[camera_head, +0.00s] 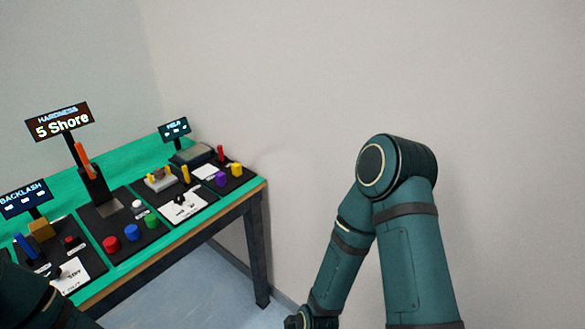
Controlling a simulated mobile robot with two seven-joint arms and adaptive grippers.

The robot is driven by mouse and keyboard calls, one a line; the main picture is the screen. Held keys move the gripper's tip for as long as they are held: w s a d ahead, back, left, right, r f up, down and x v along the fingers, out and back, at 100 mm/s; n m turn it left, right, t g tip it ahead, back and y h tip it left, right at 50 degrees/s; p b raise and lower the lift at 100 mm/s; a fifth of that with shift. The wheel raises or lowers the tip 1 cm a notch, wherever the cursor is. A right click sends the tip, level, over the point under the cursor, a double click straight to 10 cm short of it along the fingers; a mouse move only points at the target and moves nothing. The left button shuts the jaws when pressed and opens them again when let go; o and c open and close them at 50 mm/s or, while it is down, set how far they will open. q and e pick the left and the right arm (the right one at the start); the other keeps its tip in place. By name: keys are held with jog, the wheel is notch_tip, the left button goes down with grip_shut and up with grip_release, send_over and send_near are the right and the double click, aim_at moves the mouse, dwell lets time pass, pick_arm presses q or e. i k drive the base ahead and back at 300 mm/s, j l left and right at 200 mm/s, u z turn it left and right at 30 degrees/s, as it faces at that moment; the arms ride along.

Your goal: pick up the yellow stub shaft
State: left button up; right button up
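Several small yellow parts lie at the right end of the table; I cannot tell for certain which one is the stub shaft. A slim upright yellow piece (186,173) stands beside a grey fixture (161,183) that has yellow pieces on it. A thicker yellow piece (236,169) stands farther right, near a purple part (221,180). My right arm hangs down at the right, apart from the table, and its gripper is out of frame. My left arm shows only as a dark shape at the lower left, with no fingers visible.
The green-topped table (128,263) runs along the wall. A "5 Shore" display (59,122) stands behind red, blue and green knobs. A "BACKLASH" display (24,199) is at left, a smaller display (174,130) at the back. Floor right of the table is clear.

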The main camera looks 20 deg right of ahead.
aim_at(236, 168)
jog(key=z, duration=0.9)
jog(key=j+z, duration=0.2)
jog(key=z, duration=0.2)
jog(key=i+j+z, duration=0.1)
jog(key=j+z, duration=0.3)
jog(key=j, duration=0.85)
